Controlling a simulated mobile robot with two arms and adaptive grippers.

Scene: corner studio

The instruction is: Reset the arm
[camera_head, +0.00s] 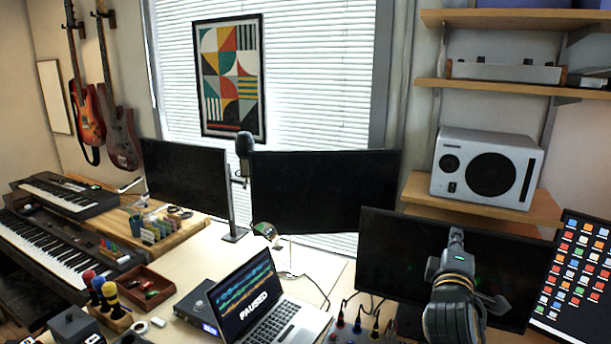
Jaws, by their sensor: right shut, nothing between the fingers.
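My right arm comes up from the bottom edge at the right, in front of a dark monitor (385,262). Its gripper (456,236) points away from me and up, above the desk. The fingers are together and hold nothing. The wrist hides part of the monitor behind it. My left gripper is not in view.
An open laptop (262,300) reading "PAUSED" stands on the desk, with an audio box (198,308) to its left. Coloured plugs on cables (358,324) stand left of my right wrist. A tilted icon screen (575,275) is at the right. A speaker (485,170) sits on a shelf above.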

